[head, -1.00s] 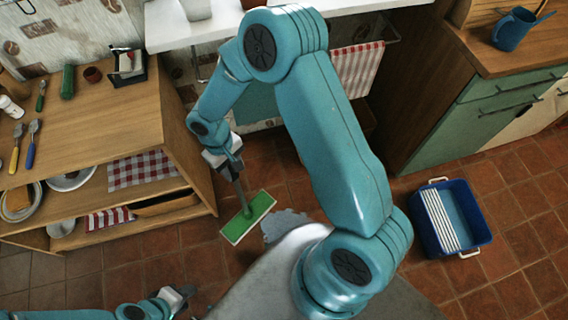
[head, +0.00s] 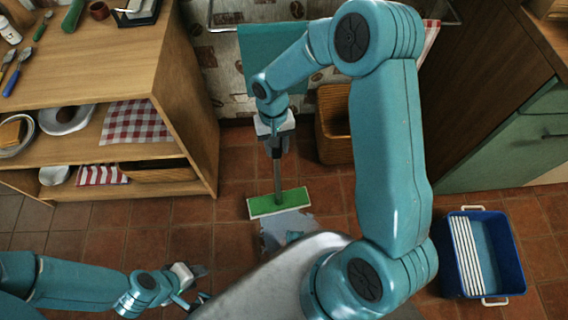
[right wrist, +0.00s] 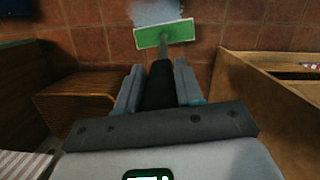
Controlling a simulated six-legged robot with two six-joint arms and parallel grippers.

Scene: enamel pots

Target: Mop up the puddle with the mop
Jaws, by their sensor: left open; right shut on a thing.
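The mop has a flat green head (head: 279,203) and a dark handle (head: 277,172). My right gripper (head: 276,145) is shut on the handle, which also shows between its fingers in the right wrist view (right wrist: 158,88). The mop head lies at the far edge of the grey-blue puddle (head: 284,228) on the tiled floor. In the right wrist view the puddle (right wrist: 153,12) lies just beyond the green head (right wrist: 164,34). My grey body hides the puddle's near part in the head view. My left gripper (head: 196,286) is open and empty, low over the floor at the lower left.
A wooden shelf unit (head: 190,90) with dishes stands at the left. A wicker basket (head: 333,125) stands behind the mop. A blue bucket (head: 500,252) with a white slatted insert stands on the right floor. Green cabinets (head: 510,148) are at the right. Floor between puddle and shelf is clear.

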